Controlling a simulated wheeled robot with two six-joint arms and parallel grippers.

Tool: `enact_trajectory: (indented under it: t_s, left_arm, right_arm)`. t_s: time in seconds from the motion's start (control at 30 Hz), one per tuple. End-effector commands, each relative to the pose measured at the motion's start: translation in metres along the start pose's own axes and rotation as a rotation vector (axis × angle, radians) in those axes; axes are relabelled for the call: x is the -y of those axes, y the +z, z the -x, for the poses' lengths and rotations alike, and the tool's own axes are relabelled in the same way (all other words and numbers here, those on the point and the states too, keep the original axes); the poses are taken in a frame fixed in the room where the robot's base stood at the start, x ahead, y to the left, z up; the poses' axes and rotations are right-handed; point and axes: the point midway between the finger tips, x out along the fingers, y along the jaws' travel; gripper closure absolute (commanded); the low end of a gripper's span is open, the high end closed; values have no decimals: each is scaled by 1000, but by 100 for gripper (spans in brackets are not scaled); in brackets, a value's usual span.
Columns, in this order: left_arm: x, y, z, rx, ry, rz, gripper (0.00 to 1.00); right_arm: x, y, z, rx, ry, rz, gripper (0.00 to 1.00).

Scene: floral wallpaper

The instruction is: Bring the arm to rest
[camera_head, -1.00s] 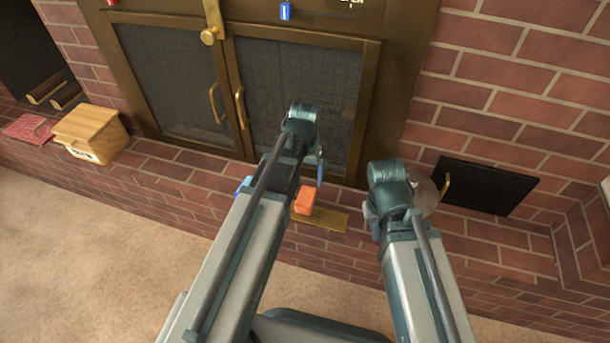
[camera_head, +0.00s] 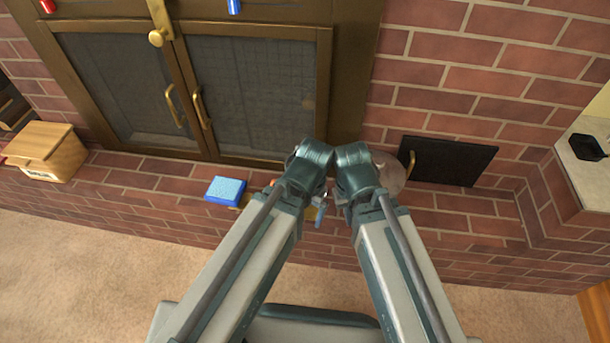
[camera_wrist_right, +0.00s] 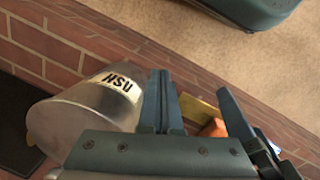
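Both my arms reach forward in the head view, and their wrists meet near the middle, close together. My right gripper (camera_wrist_right: 193,85) shows in the right wrist view with its two fingers apart and nothing held between them. In the head view it is mostly hidden under the right wrist (camera_head: 355,175). My left wrist (camera_head: 308,168) is just left of it; the left gripper's fingers are too hidden to judge. An orange block (camera_wrist_right: 214,127) and a brass plate (camera_wrist_right: 198,108) lie beyond the right fingers.
A metal bucket (camera_wrist_right: 85,115) with a label stands close beside the right gripper. A blue sponge-like block (camera_head: 225,190) and a wooden box (camera_head: 46,150) rest on the brick hearth. Fireplace doors (camera_head: 250,95) stand behind; a black panel (camera_head: 448,160) is at right. Carpet (camera_head: 90,270) is clear.

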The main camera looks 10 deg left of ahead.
Motion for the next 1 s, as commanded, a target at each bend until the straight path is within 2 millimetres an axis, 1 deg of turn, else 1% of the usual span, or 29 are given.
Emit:
enact_trajectory:
  t_s: [0.17,0.27,0.37,0.5,0.97,1.0]
  left_arm:
    - [2,1,21,0,1,1,2]
    - [5,2,43,0,1,1,2]
    - [8,4,72,0,2,2,2]
    - [12,7,119,0,3,3,2]
    - [27,16,268,1,8,7,2]
    - [28,16,281,1,8,7,2]
  right_arm:
    - [-2,1,21,0,0,0,100]
    - [-4,2,43,0,-1,-1,100]
    - [-7,4,72,0,-2,-2,100]
    - [-12,7,119,1,-3,-3,100]
    - [-27,16,268,2,-7,-7,100]
    - [-28,17,281,2,-8,-7,100]
